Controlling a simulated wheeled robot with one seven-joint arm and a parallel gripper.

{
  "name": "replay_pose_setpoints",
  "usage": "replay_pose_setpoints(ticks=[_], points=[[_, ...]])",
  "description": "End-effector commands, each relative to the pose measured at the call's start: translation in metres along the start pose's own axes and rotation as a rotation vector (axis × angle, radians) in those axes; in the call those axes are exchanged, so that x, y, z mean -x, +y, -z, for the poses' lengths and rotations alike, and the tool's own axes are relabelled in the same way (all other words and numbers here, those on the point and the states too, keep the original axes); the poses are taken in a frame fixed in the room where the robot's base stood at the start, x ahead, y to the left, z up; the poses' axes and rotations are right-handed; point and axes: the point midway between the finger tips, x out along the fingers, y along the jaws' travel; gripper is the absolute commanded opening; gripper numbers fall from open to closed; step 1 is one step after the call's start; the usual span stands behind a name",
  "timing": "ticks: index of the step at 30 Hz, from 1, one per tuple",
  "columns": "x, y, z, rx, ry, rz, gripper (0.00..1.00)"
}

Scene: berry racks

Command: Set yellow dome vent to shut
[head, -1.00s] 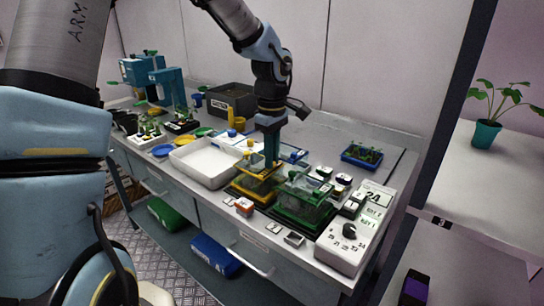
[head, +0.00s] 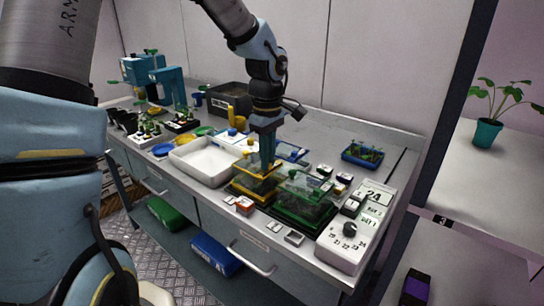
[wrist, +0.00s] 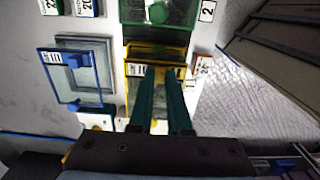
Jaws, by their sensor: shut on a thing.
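The yellow dome (head: 240,194), a clear box with a yellow frame, stands on the bench left of the green dome. My gripper (head: 266,168) points down at its top, with the fingers at the yellow vent (head: 256,172). In the wrist view, my fingers (wrist: 165,72) reach into the yellow frame (wrist: 128,85) of the dome. My gripper is shut on a part at the vent; the fingers hide most of it. I cannot tell the vent's exact angle.
The green dome (head: 312,187) stands close on the right. A white control box (head: 343,247) with a dial is at the bench's right end. A white tray (head: 204,181) lies to the left. A blue-framed lid (wrist: 42,85) shows in the wrist view. Small labelled blocks lie around the domes.

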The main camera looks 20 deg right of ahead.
Motion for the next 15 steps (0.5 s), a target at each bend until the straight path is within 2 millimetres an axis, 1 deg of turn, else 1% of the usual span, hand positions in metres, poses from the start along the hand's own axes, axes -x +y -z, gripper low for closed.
replay_pose_setpoints(ticks=[1, 4, 13, 14, 15], points=[[-0.0009, -0.0068, 0.0, 0.001, 0.002, -0.001, 0.0], [-0.0008, -0.0143, -0.0002, 0.001, 0.0, -0.002, 0.0], [-0.0001, -0.0155, -0.0001, 0.001, -0.001, -0.002, 0.0], [-0.0001, -0.0155, -0.0001, 0.001, -0.001, -0.002, 0.19], [-0.0001, -0.0155, -0.0001, 0.001, -0.001, -0.002, 0.24]])
